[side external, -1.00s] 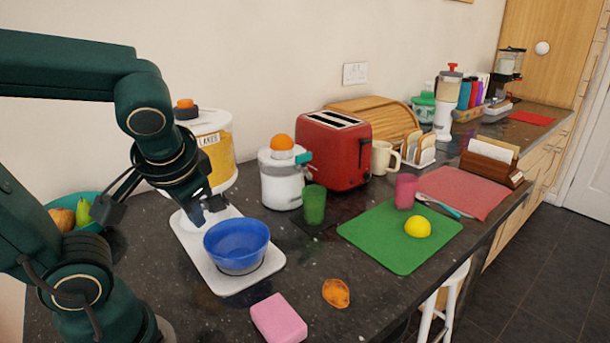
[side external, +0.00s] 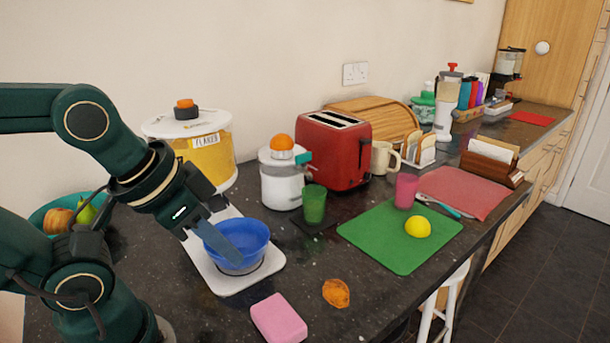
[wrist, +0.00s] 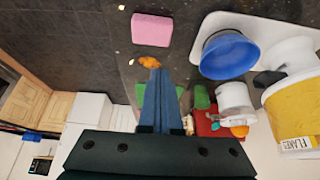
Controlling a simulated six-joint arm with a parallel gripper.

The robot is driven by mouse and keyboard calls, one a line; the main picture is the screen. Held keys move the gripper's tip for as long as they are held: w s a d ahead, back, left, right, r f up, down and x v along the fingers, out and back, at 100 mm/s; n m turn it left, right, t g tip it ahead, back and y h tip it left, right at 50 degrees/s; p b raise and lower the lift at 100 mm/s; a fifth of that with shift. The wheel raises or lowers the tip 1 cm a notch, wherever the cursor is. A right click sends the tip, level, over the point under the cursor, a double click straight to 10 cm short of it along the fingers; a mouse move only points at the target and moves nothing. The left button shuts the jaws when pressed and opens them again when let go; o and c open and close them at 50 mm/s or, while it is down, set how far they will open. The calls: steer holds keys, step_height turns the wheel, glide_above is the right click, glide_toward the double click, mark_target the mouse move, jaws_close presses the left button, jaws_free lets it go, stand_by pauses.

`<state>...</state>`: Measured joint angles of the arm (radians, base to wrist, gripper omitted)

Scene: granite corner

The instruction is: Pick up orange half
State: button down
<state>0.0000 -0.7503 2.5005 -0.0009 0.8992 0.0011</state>
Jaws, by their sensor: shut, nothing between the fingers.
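An orange half (side external: 336,292) lies on the dark counter near the front edge, right of a pink block. It also shows in the wrist view (wrist: 150,62), just beyond my fingertips in the picture. Another orange dome (side external: 281,142) sits on top of the white juicer. My gripper (side external: 238,256) is shut and empty, its fingers slanting down to the right across the front of the blue bowl, left of and apart from the orange half. In the wrist view my gripper (wrist: 160,74) shows its fingers together.
A blue bowl (side external: 250,233) stands on a white scale (side external: 245,287). The pink block (side external: 278,318) lies near the front. A green cup (side external: 314,204), red toaster (side external: 334,150) and green mat (side external: 375,238) with a lemon lie behind and right. Counter around the orange half is clear.

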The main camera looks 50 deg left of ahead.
stand_by(0.3)
jaws_free()
steer(key=w+r+n+t, duration=0.1)
steer(key=w+r+t, duration=0.5)
steer(key=w, duration=0.4)
steer(key=w+a+r+n+y, duration=0.1)
steer(key=w+a+r+n, duration=0.1)
steer(key=w+a+r, duration=0.3)
steer(key=n+y, duration=0.7)
steer(key=n, duration=0.1)
glide_above(278, 140)
steer(key=s+d, duration=0.3)
steer(key=d, duration=0.3)
step_height(278, 140, down, 6)
steer(key=a+f, duration=0.1)
steer(key=a+f+g, duration=0.2)
steer(key=shift+s+f, duration=0.3)
steer(key=shift+s, duration=0.05)
steer(key=shift+x, duration=2.4)
